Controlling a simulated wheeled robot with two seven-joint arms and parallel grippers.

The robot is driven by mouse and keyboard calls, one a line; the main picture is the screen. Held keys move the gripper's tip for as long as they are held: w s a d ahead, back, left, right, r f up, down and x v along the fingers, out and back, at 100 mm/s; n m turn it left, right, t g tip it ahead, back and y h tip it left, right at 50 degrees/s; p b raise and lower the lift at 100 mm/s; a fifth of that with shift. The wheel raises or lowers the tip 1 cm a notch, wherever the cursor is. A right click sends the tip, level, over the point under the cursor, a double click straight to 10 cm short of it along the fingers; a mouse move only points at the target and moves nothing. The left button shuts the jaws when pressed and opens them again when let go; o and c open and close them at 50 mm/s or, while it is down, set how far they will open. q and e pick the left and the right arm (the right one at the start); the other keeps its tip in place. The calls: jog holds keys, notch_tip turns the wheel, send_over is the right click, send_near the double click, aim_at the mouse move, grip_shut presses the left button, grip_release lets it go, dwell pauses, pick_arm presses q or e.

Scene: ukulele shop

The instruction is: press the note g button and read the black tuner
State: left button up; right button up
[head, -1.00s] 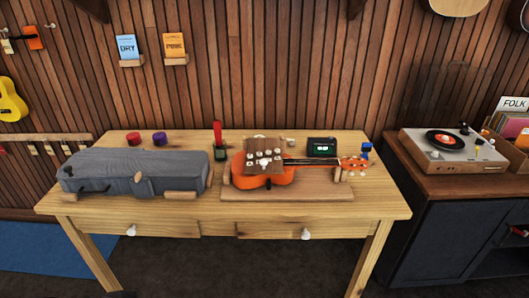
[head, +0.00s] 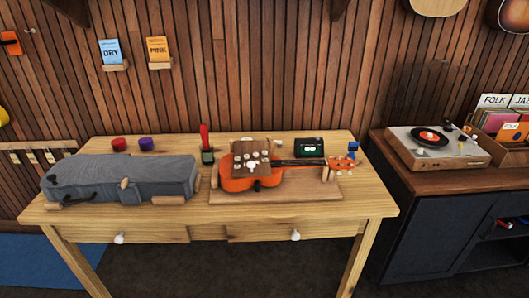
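The black tuner (head: 308,147) stands at the back right of the wooden table (head: 290,222), its small lit screen facing me. The screen is too small to read. An orange ukulele (head: 238,184) lies in a wooden cradle in front of it, neck to the right. A brown block with several pale buttons (head: 251,150) sits over the ukulele's body. The letters on the buttons cannot be made out, so I cannot tell which one is note g. Neither of my grippers is in view.
A grey case (head: 120,178) fills the table's left side. Red (head: 118,144) and purple (head: 146,143) round pieces stand behind it. A red-handled item (head: 206,145) and a blue item (head: 353,148) flank the ukulele. A turntable (head: 435,147) sits on a dark cabinet at right.

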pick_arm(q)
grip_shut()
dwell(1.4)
